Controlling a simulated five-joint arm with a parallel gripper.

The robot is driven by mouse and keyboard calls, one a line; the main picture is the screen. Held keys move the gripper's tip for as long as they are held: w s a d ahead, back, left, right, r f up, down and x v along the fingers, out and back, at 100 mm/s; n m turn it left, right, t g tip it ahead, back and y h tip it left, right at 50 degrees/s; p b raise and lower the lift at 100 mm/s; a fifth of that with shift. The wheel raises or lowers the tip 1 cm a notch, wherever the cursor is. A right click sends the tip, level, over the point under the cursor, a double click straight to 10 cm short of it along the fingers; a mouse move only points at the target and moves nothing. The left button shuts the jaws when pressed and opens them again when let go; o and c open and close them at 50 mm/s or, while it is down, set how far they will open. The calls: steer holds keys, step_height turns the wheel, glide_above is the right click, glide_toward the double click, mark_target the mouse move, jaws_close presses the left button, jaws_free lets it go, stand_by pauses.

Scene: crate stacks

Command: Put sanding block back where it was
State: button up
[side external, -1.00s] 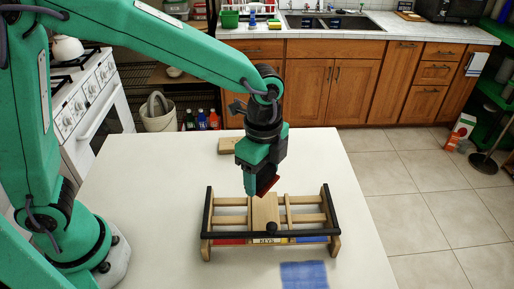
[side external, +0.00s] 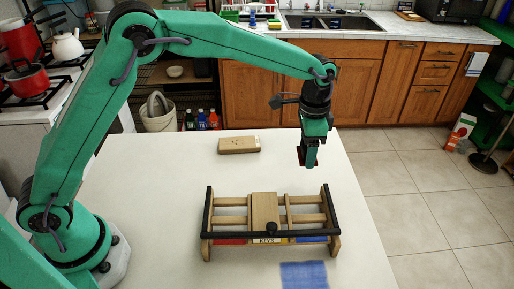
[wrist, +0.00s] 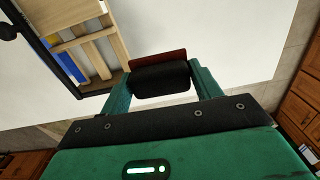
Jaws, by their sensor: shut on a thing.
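My gripper (side external: 309,160) is raised above the right back part of the white table, to the right of and behind the wooden rack. In the wrist view my gripper (wrist: 163,84) is shut on a black block with a dark red face, which looks like the sanding block (wrist: 161,77). A blue square patch (side external: 304,275) lies on the table in front of the rack.
The wooden rack (side external: 228,222) has black end rails, a sliding wooden panel (side external: 264,208) with a black knob, and a KEYS label. A light wooden block (side external: 239,146) lies at the back of the white table (side external: 150,200). The table's right side is clear.

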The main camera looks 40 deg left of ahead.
steer(key=shift+w+f, duration=0.15)
steer(key=shift+w, duration=0.25)
steer(key=shift+a, duration=0.1)
glide_above(295, 157)
step_height(295, 157, down, 7)
steer(key=shift+f, duration=2)
steer(key=shift+f, duration=0.15)
steer(key=o, duration=1)
steer(key=shift+c, duration=0.2)
